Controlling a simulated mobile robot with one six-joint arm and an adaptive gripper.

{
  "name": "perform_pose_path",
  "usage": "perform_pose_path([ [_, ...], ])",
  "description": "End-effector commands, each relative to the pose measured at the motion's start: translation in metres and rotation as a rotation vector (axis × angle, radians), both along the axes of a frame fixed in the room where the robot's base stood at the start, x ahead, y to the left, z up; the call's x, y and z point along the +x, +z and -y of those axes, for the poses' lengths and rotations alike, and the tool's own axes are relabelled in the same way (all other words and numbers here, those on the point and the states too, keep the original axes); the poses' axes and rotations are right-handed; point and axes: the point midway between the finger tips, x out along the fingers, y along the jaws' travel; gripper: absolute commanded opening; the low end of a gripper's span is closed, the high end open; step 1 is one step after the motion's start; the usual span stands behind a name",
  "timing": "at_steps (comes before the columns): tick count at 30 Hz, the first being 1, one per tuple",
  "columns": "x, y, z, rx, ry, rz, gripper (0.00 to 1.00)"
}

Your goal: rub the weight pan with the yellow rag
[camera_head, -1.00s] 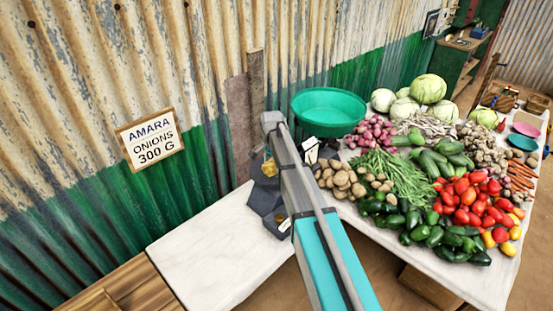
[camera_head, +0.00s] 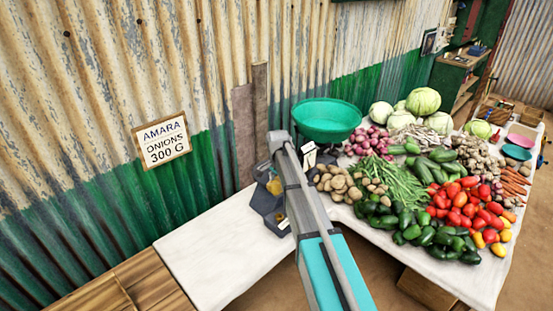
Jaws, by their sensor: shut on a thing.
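A small yellow-gold patch (camera_head: 275,186) shows beside my arm, on or above a dark grey scale body (camera_head: 266,203) on the white counter. I cannot tell whether it is the yellow rag or something brass. A wide green bowl-shaped pan (camera_head: 327,121) stands behind and to the right of my arm. The weight pan cannot be made out clearly; my arm covers much of the scale. My grey and teal arm reaches up from the bottom, and my gripper does not show.
A white counter (camera_head: 215,257) has free room at left. Potatoes (camera_head: 335,183), onions, beans, tomatoes (camera_head: 470,205) and other vegetables crowd the right side. A corrugated wall (camera_head: 110,215) with an onion sign (camera_head: 162,140) stands close behind.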

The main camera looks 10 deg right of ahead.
Motion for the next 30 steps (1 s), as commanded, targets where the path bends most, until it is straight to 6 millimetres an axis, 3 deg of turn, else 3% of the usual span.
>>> perform_pose_path([
  [30, 0.0003, 0.0000, 0.0096, 0.000, -0.012, 0.000, 0.32],
])
